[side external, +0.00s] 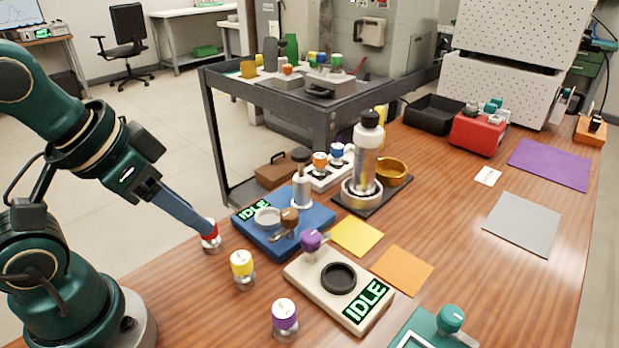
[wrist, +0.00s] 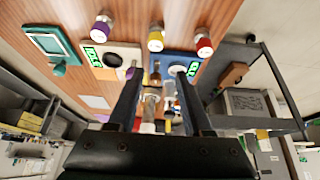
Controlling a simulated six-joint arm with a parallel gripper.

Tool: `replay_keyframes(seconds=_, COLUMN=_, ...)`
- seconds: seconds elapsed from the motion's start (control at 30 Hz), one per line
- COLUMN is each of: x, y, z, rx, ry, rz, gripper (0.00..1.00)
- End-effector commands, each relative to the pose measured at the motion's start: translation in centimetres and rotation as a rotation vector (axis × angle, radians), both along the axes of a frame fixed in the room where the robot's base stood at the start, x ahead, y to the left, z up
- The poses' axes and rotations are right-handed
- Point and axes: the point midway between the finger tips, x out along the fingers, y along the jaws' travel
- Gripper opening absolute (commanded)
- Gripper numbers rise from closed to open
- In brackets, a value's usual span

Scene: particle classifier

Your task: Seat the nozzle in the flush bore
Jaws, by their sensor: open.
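My gripper (side external: 205,228) is open and empty at the left of the table; its two fingers also show in the wrist view (wrist: 157,78). In the side view its tip overlaps a red-capped vial (side external: 211,242); in the wrist view that vial (wrist: 204,46) lies outside the fingers. A slim upright piece with a dark top (side external: 302,186), possibly the nozzle, stands at the back of the blue station (side external: 303,236). The blue station has a pale round ring (side external: 267,217), and the beige station (side external: 302,271) has a black round opening (side external: 339,279). I cannot tell which is the flush bore.
Yellow-capped (side external: 242,268) and purple-capped (side external: 284,318) vials stand in front of the stations. A tall silver bottle (side external: 366,155) stands behind, beside a gold bowl (side external: 391,171). A teal device (side external: 428,335) sits at front right.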

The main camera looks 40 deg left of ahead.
Motion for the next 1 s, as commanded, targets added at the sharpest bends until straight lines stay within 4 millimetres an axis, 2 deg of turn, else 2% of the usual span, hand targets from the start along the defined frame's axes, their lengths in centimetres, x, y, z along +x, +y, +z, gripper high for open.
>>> replay_keyframes(seconds=0.1, x=0.0, y=0.0, z=0.0, rx=0.0, ry=0.0, rz=0.0, gripper=0.5)
replay_keyframes(seconds=0.13, x=0.0, y=0.0, z=0.0, rx=0.0, ry=0.0, rz=0.0, gripper=0.58)
replay_keyframes(seconds=0.2, x=0.0, y=0.0, z=0.0, rx=0.0, ry=0.0, rz=0.0, gripper=0.8)
replay_keyframes(seconds=0.57, x=0.1, y=0.0, z=0.2, rx=0.012, ry=-0.008, rz=-0.023, gripper=0.8)
replay_keyframes(seconds=0.63, x=0.9, y=0.1, z=0.7, rx=0.033, ry=-0.019, rz=-0.056, gripper=0.8)
replay_keyframes(seconds=0.77, x=2.5, y=1.0, z=0.5, rx=0.06, ry=0.034, rz=-0.065, gripper=0.8)
replay_keyframes(seconds=1.0, x=5.9, y=4.4, z=-2.3, rx=0.07, ry=0.218, rz=-0.024, gripper=0.8)
